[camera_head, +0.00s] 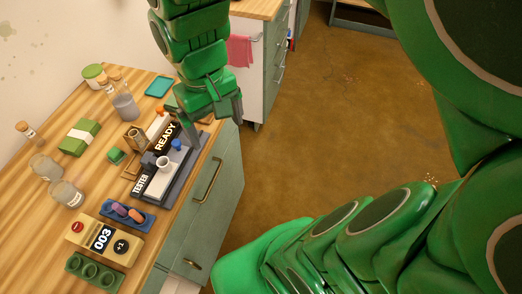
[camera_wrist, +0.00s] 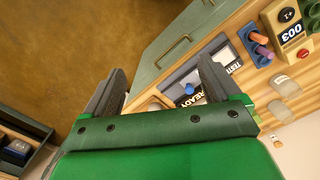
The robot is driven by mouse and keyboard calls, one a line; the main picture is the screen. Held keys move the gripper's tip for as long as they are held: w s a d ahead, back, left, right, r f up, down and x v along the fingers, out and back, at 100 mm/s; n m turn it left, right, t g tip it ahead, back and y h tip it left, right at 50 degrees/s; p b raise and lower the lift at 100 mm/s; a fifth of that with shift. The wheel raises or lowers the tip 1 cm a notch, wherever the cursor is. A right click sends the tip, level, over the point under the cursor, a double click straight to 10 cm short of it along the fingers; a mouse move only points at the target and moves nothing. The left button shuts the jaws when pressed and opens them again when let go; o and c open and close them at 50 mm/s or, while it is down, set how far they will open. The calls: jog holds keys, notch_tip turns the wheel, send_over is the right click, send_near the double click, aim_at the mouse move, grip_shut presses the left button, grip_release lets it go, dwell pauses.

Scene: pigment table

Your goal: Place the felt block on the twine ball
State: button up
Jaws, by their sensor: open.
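My gripper (camera_head: 212,118) is open above the table's right edge, close to the far end of the grey tester stand. In the wrist view its two fingers stand wide apart, with nothing seen between them (camera_wrist: 160,82). I cannot tell for sure which thing is the felt block.
The tester stand (camera_head: 156,187) holds a white cup (camera_head: 163,163) and a blue knob. A blue tray with pegs (camera_head: 127,215), a counter marked 003 (camera_head: 103,238) and a green holed holder (camera_head: 94,272) stand nearer. Glass bottles (camera_head: 123,105) stand at the back. The floor at right is open.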

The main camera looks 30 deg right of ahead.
jog(key=s+d+f+m, duration=0.1)
jog(key=s+d, duration=0.1)
jog(key=s, duration=0.3)
jog(key=s+d+f+m+g, duration=0.1)
jog(key=s+d, duration=0.2)
jog(key=s, duration=0.2)
jog(key=shift+s+d+f, duration=0.25)
jog(key=shift+s+f, duration=0.05)
jog(key=shift+s, duration=0.05)
